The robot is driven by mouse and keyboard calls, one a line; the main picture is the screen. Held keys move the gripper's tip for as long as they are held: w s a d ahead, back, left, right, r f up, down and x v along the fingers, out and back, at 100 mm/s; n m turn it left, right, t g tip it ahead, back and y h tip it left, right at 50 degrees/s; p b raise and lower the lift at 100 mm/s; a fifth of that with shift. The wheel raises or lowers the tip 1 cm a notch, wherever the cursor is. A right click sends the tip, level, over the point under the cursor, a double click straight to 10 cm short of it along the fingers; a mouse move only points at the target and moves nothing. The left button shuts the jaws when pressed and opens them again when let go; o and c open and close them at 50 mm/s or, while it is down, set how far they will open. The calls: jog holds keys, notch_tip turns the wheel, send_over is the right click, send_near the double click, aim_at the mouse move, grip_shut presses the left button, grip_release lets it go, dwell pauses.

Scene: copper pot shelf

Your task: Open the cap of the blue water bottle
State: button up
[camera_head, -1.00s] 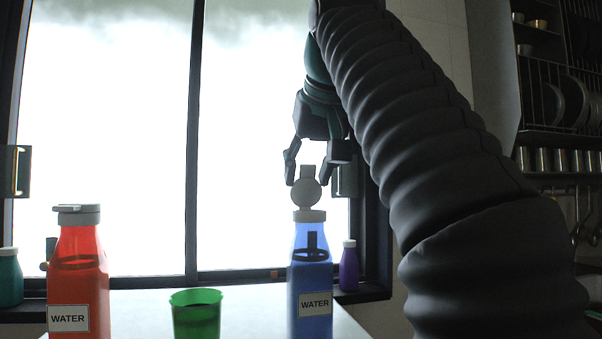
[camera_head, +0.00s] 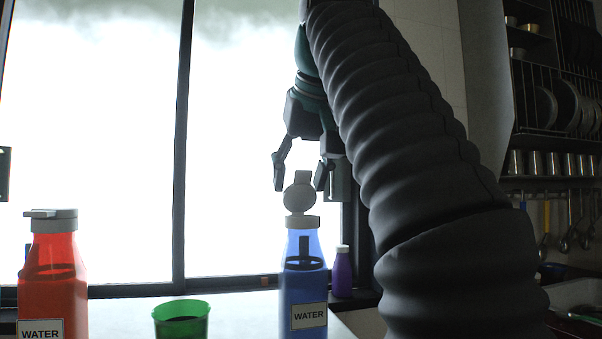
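The blue water bottle (camera_head: 302,275) stands upright on the white counter, with a "WATER" label facing me. Its grey cap (camera_head: 299,198) is flipped up and stands upright above the grey collar at the bottle's neck. My gripper (camera_head: 299,188) points down from above, with its fingers spread apart on either side of the raised cap's upper part. The fingers appear clear of the cap; depth is hard to judge. It holds nothing that I can see.
A red water bottle (camera_head: 54,275) with its grey lid closed stands at the left. A green cup (camera_head: 181,320) stands between the bottles. A small purple bottle (camera_head: 342,272) is behind at the right, by the window. A dish rack and shelf are at far right.

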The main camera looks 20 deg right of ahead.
jog(key=shift+s+r, duration=0.4)
jog(key=shift+r, duration=0.05)
jog(key=shift+s+r, duration=0.1)
jog(key=shift+s, duration=0.4)
jog(key=s, duration=1.1)
